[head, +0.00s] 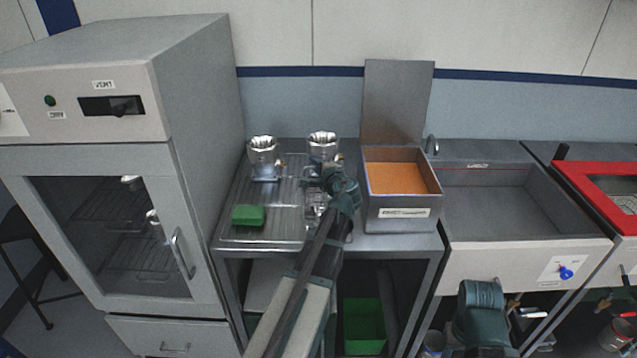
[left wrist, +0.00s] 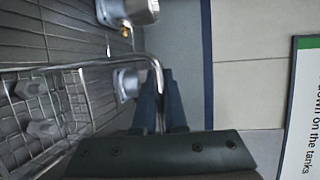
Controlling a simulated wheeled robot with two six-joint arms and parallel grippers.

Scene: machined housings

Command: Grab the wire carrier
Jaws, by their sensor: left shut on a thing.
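The wire carrier (left wrist: 70,88) is a metal wire basket with a bent rod handle, at the left of the left wrist view, with small grey parts showing inside it. My left gripper (left wrist: 161,103) is shut on the handle rod, which runs between its fingers. In the head view my left gripper (head: 338,180) is over the right part of the ribbed drainboard, and the arm hides most of the carrier there.
Two shiny machined housings (head: 263,156) (head: 322,145) stand at the back of the ribbed drainboard (head: 240,232). A green block (head: 248,215) lies at its front left. An open-lidded tank with orange contents (head: 400,178) stands right, then an empty sink (head: 520,205). A cabinet (head: 190,110) stands left.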

